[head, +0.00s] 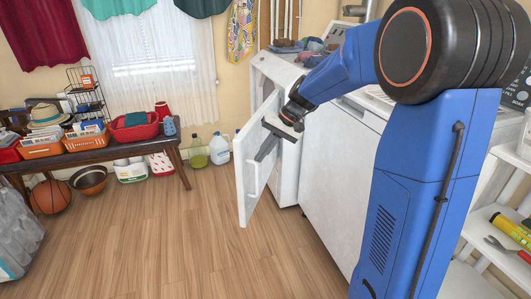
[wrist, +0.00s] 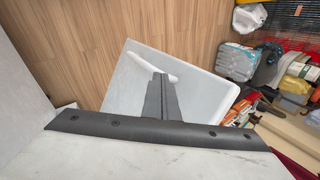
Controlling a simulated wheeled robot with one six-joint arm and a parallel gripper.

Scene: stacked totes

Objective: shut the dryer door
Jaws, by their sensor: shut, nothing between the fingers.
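The dryer door (head: 243,165) is white and stands open, swung out from the front of the white dryer (head: 287,160). A white bar handle (head: 252,178) is on its face. In the wrist view the door (wrist: 205,95) is a pale panel with its handle (wrist: 150,52) beyond my fingers. My gripper (head: 260,158) is dark and shut, with nothing in it. It overlaps the door's upper part in the head view. The wrist view shows its closed fingers (wrist: 160,78) pointing toward the door; I cannot tell whether they touch it.
A second white appliance (head: 338,170) stands right of the dryer. A wooden bench (head: 95,155) with bins and a red basket (head: 133,130) is on the left. Bottles (head: 219,150) stand on the floor behind the door. The wood floor (head: 190,225) in front is clear.

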